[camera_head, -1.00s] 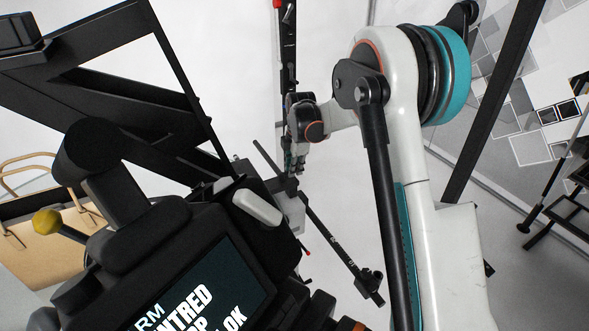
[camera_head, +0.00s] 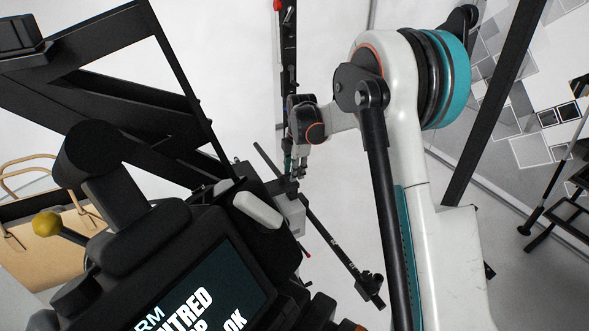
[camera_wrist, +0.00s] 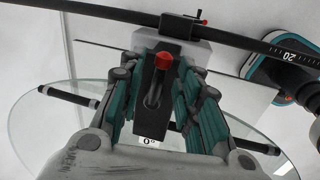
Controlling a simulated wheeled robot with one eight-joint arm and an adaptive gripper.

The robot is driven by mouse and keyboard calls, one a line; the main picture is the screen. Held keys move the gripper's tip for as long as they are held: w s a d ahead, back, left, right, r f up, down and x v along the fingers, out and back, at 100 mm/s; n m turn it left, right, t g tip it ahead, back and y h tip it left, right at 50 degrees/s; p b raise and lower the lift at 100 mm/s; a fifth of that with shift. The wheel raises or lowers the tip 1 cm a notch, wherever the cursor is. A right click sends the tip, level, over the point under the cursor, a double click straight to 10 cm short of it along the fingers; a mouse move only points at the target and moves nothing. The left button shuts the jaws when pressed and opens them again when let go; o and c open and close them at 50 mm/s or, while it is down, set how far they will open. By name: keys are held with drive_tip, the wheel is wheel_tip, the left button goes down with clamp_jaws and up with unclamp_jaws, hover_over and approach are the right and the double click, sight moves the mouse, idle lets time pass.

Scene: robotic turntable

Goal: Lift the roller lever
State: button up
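In the wrist view a short metal lever with a red tip (camera_wrist: 155,84) stands on a black block between my fingers; it is likely the roller lever. My gripper (camera_wrist: 168,50) is open, with its teal and black fingers on either side of the block. Gaps show between the fingers and the lever, and I see no contact with it. In the head view my gripper (camera_head: 299,168) points down just above the dark rod and white block. The lever itself cannot be made out there.
A dark bar (camera_wrist: 100,12) with a second red-knobbed clamp (camera_wrist: 182,25) crosses above. A glass disc (camera_wrist: 35,125) lies below. A tan bag (camera_head: 50,240) stands at far left in the head view.

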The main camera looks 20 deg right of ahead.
drive_tip(key=shift+r, duration=0.1)
wheel_tip(320, 180, up, 12)
drive_tip(key=s, duration=0.2)
drive_tip(key=shift+s+d+f, duration=0.15)
drive_tip(key=shift+d+f, duration=0.05)
drive_tip(key=shift+f, duration=0.05)
